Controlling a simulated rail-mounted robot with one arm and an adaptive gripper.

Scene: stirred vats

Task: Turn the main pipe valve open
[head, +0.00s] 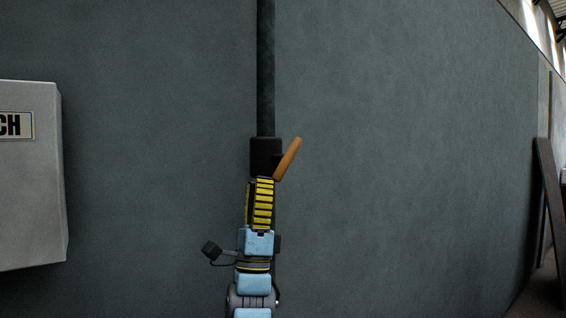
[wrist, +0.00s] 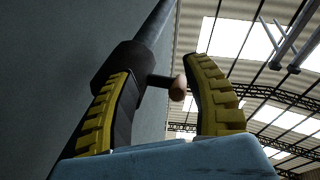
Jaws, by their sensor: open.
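The main pipe (head: 265,70) runs straight down the grey wall. A dark valve body (head: 265,157) sits on it, with an orange lever handle (head: 288,158) tilted up and to the right. My gripper (head: 260,182) is just below the valve body and left of the handle's lower end. In the wrist view, my gripper (wrist: 161,70) has its two yellow-and-black fingers spread apart. The handle's end (wrist: 178,88) shows between them, with the valve body (wrist: 125,63) behind the left finger. I cannot tell whether any finger touches the handle.
A pale box (head: 28,190) with a partly visible label juts out at the left. The wall (head: 400,150) right of the pipe is bare. A dark upright panel (head: 548,200) stands at the far right. Roof trusses and bright skylights (wrist: 230,38) show in the wrist view.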

